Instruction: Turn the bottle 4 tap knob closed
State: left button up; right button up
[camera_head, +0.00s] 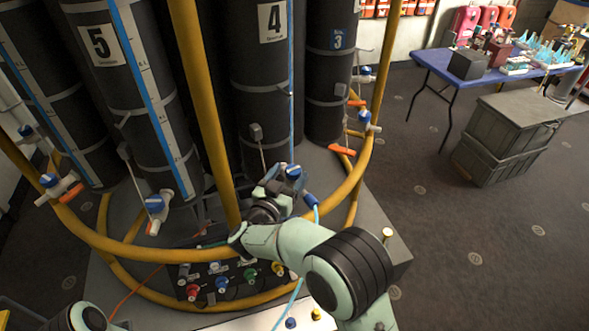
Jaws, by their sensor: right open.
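Bottle 4 (262,100) is a tall dark cylinder with a white "4" label and a blue scale strip, standing in the rosette. Its tap has a blue knob (293,171) low at its front. My right gripper (281,179) is open and close at the left of this knob; I cannot tell whether its fingers touch it. My wrist hides part of the tap. A light blue hose runs down from a dark blue fitting (311,200) just right of the gripper. Only a piece of my left arm shows at the bottom left; its gripper is out of view.
Yellow rails (204,110) curve around the bottles, one upright passing left of my gripper. Bottle 5 (125,110) and bottle 3 (327,75) flank bottle 4. A panel with several coloured connectors (222,284) lies below.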

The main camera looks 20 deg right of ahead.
pick_arm(q)
jog(key=shift+s+f+b, duration=0.65)
jog(key=shift+f, duration=0.35)
pick_arm(e)
jog(key=v, duration=0.8)
jog(key=shift+s+a, duration=0.25)
jog(key=shift+s, duration=0.05)
pick_arm(q)
jog(key=shift+s, duration=0.1)
pick_arm(e)
jog(key=shift+f, duration=0.1)
